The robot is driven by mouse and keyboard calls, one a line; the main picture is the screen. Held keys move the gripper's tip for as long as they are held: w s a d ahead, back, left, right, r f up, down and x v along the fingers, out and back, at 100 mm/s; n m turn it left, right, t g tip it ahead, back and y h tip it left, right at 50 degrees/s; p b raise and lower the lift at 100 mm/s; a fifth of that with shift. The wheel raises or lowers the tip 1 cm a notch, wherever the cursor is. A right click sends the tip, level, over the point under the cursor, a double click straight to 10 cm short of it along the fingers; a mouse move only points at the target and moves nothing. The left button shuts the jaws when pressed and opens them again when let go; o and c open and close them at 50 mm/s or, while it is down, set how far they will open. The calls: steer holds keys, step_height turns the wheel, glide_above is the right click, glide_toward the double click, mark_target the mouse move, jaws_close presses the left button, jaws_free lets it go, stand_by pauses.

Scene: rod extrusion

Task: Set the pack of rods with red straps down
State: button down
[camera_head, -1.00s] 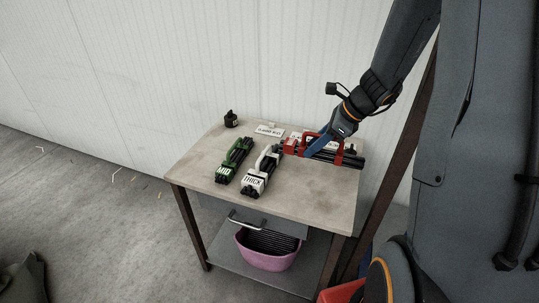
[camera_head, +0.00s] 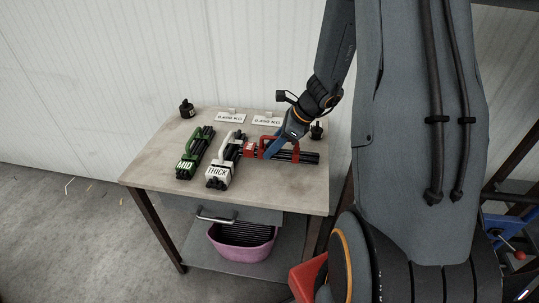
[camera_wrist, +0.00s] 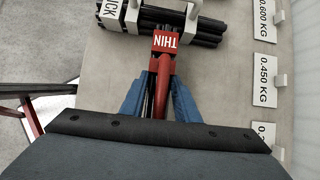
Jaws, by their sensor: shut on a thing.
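The pack of rods with red straps (camera_head: 300,157) is at the right part of the wooden table, its dark rods running left to right in the head view. Its red end label, reading THIN, shows in the wrist view (camera_wrist: 166,42). My gripper (camera_head: 268,149), with blue fingers, is shut on the pack's red handle. In the wrist view the handle (camera_wrist: 162,88) lies between the fingers. The pack is low over the tabletop; I cannot tell whether it touches. Most of its rods are hidden in the wrist view.
The white THICK pack (camera_head: 219,175) lies close to the red label, left of it. The green MID pack (camera_head: 186,164) is farther left. White weight cards (camera_head: 230,115) and black pots (camera_head: 187,110) stand along the back. The table's front right (camera_head: 290,190) is clear.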

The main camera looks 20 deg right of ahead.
steer(key=shift+f, duration=1.75)
steer(key=shift+f, duration=0.2)
steer(key=c, duration=1.4)
jaws_free()
steer(key=shift+o, duration=0.2)
steer(key=shift+r, duration=0.2)
